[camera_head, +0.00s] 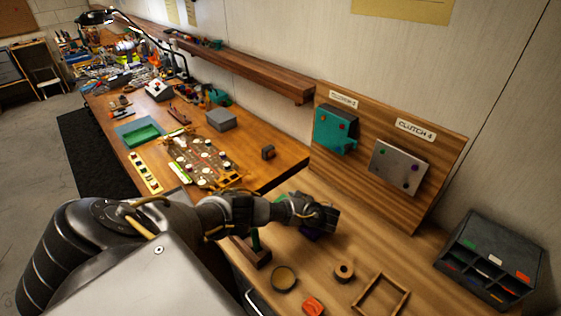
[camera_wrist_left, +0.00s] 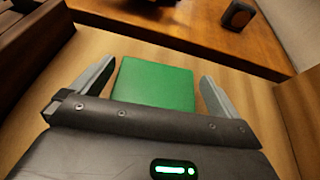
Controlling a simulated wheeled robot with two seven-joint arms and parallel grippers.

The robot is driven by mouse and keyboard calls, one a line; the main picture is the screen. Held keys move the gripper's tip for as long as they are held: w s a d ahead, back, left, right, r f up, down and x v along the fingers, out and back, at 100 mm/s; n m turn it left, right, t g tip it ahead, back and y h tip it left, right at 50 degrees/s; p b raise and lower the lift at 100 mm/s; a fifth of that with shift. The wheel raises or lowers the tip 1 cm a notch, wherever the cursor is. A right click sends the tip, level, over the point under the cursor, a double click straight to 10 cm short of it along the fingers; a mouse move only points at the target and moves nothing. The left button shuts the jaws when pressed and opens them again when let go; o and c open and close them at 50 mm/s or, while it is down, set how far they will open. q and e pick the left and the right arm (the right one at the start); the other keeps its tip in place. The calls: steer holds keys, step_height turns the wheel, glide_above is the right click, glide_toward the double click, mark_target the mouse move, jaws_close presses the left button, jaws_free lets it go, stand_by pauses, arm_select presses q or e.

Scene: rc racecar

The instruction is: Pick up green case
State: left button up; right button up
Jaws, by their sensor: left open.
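The green case (camera_wrist_left: 155,84) shows in the left wrist view as a flat green block lying on the light wood bench. My left gripper (camera_wrist_left: 157,88) is open, with one finger on each side of the case. A narrow gap shows between each finger and the case, and the case's near edge is hidden behind the gripper body. My right gripper is not in view.
A small dark block (camera_head: 267,152) stands on the farther bench. A round dark dish (camera_head: 284,279), an orange block (camera_head: 313,306), a ring (camera_head: 344,271) and a wooden frame (camera_head: 380,296) lie nearer. A dark compartment box (camera_head: 490,258) stands right. A wooden board (camera_head: 437,150) leans on the wall.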

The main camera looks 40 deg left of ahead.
arm_select(q)
steer(key=x, duration=0.1)
steer(key=b+x, duration=0.1)
steer(key=x, duration=0.1)
steer(key=shift+d+f+b, duration=0.1)
steer(key=shift+f+b, duration=0.15)
steer(key=shift+b, duration=0.05)
steer(key=shift+a, duration=0.35)
steer(key=shift+r, duration=0.1)
steer(key=c, duration=0.4)
steer(key=shift+c, duration=1.2)
steer(key=shift+r, duration=0.1)
